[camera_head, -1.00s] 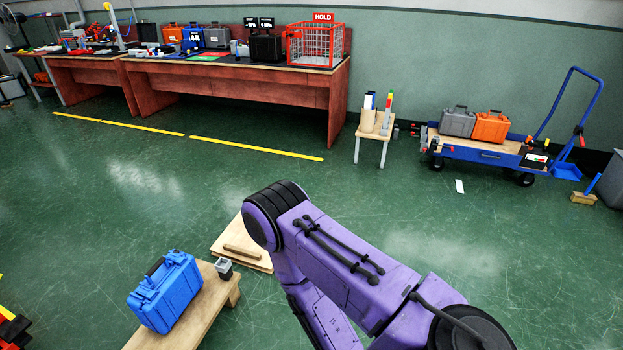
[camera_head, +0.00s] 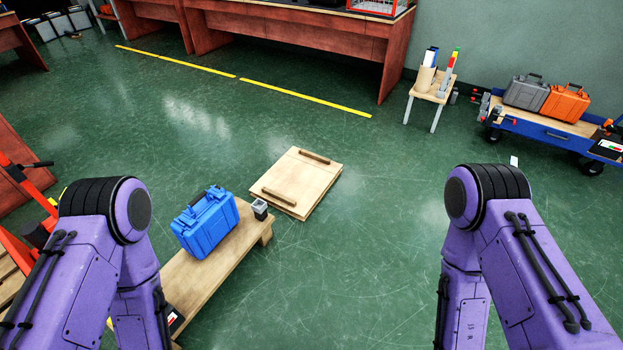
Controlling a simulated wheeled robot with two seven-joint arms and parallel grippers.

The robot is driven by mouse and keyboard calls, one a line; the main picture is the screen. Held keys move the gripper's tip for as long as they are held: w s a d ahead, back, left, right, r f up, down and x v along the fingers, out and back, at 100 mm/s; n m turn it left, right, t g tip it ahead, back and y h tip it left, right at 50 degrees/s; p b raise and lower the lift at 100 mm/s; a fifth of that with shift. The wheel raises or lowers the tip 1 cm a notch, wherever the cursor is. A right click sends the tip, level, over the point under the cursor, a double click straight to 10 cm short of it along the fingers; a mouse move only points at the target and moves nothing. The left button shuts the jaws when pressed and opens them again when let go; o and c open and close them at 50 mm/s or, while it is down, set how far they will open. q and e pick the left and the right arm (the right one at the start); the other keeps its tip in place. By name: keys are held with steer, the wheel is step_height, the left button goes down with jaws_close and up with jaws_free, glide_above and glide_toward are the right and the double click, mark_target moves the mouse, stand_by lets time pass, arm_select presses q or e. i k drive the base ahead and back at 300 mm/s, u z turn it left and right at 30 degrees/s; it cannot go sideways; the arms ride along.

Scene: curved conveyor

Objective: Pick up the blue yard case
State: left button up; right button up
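The blue yard case (camera_head: 205,223) stands on a low wooden bench (camera_head: 237,244) left of the middle of the head view. My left arm comes in at the lower left and hides the near end of the bench. My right arm is at the lower right, well apart from the case. Both arms show only their purple upper links and black elbow joints. Neither gripper is in view. Nothing visible touches the case except the bench under it.
A small dark-and-grey block (camera_head: 260,209) sits on the bench's far end. A wooden board with two battens (camera_head: 303,179) lies on the floor beyond. A blue cart (camera_head: 546,127) carries grey and orange cases. An orange-red frame (camera_head: 22,248) is at left. Green floor is open ahead.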

mark_target(209, 217)
steer(key=z, duration=0.1)
steer(key=i, duration=1.75)
steer(key=u, duration=1.15)
steer(key=i, duration=0.4)
steer(key=u, duration=0.3)
